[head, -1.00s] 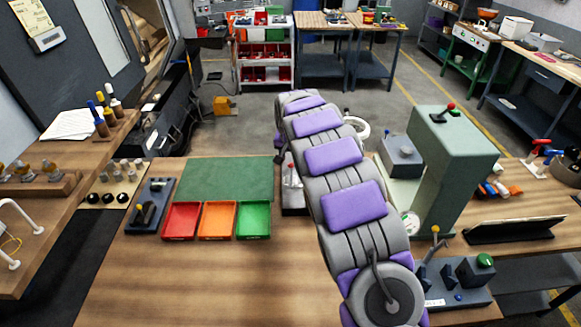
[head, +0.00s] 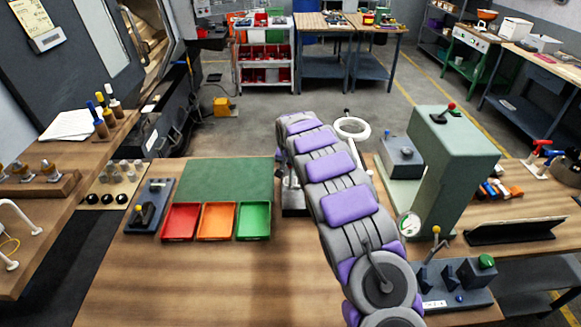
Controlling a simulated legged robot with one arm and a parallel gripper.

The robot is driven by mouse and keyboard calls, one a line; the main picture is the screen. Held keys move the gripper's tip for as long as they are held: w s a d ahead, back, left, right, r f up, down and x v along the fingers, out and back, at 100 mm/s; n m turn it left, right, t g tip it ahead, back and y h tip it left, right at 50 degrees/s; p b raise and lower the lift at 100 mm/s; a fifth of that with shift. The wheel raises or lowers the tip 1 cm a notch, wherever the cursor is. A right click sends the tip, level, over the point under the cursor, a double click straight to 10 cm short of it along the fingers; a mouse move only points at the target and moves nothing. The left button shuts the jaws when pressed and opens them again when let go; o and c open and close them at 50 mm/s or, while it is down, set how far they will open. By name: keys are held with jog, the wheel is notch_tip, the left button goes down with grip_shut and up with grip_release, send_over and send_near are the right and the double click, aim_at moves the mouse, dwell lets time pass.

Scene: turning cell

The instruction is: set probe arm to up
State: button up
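I cannot tell for sure which part is the probe arm. One candidate is a yellow-knobbed lever (head: 436,243) standing up from a dark control box (head: 455,297) at the front right. Another is the small dark fixture (head: 150,206) with a lever at the left of the bench. A third is a small grey-based device (head: 293,200) at the bench middle, now mostly hidden behind my purple and grey arm. My arm reaches away from the camera over the bench, and its far end bends down out of sight. My gripper is hidden behind it.
A green pad (head: 226,180) and red (head: 181,222), orange (head: 217,221) and green (head: 254,221) trays lie left of my arm. A tall green press-like block (head: 452,165) with a red-knobbed lever (head: 444,112) stands right. A white ring (head: 352,128) shows beyond the arm. The front bench is clear.

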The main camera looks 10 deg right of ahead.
grip_shut()
